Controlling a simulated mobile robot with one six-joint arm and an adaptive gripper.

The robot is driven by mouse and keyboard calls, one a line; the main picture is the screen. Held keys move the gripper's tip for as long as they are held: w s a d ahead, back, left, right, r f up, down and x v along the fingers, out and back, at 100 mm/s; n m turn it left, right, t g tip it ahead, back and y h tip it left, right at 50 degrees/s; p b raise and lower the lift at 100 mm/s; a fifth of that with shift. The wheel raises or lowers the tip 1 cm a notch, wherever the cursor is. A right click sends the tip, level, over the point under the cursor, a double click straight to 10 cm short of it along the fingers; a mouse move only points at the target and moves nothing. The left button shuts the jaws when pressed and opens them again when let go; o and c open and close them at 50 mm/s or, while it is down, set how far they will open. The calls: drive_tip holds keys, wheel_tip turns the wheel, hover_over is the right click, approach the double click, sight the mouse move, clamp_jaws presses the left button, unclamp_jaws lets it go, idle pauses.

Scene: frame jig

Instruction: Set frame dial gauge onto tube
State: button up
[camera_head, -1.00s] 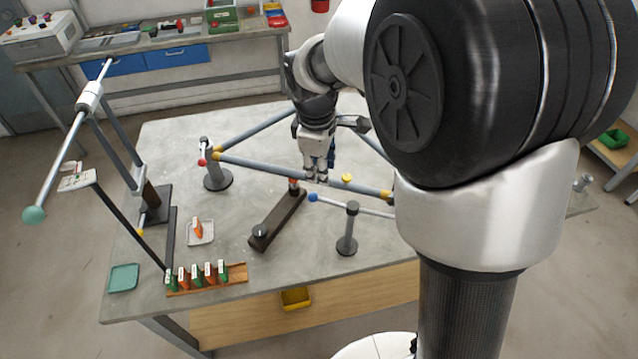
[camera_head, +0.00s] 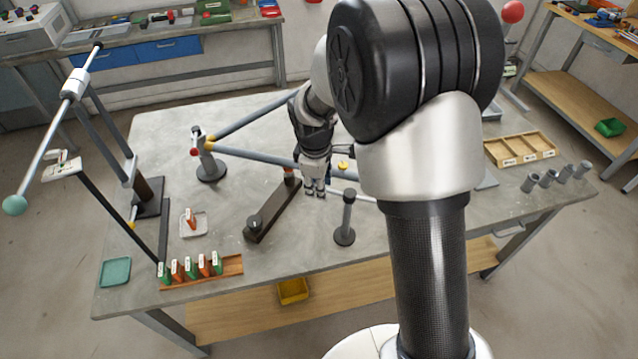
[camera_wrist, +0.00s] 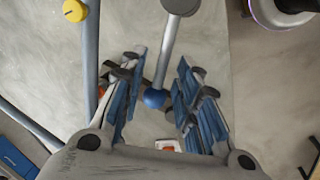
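The grey frame tubes (camera_head: 250,153) lie over the table, with a yellow round knob (camera_head: 342,166) beside the front tube. The knob and tube also show at the upper left of the wrist view (camera_wrist: 75,11). My gripper (camera_head: 315,192) points down beside a dark post (camera_head: 346,212). In the wrist view its fingers (camera_wrist: 160,105) are open, with a blue ball (camera_wrist: 153,98) on the end of a grey rod (camera_wrist: 168,52) showing between them. I cannot tell the ball's height relative to the fingertips. No dial gauge can be identified for certain.
A dark bar (camera_head: 270,213) lies left of my gripper, with a small orange part at its far end. A rack of tags (camera_head: 230,267), a small tray (camera_head: 183,230) and a teal tray (camera_head: 116,272) lie at the left. Several grey cups (camera_head: 548,178) stand at the right.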

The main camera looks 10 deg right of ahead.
drive_tip(key=shift+c, duration=0.2)
clamp_jaws()
drive_tip(key=shift+s, duration=0.1)
idle(0.4)
drive_tip(key=s+n+y, duration=0.1)
drive_tip(key=s+n, duration=0.5)
drive_tip(key=n, duration=0.4)
drive_tip(key=shift+s+y, duration=0.2)
drive_tip(key=shift+y, duration=0.1)
idle(0.5)
drive_tip(key=shift+o, duration=0.2)
unclamp_jaws()
drive_tip(key=shift+s, duration=0.1)
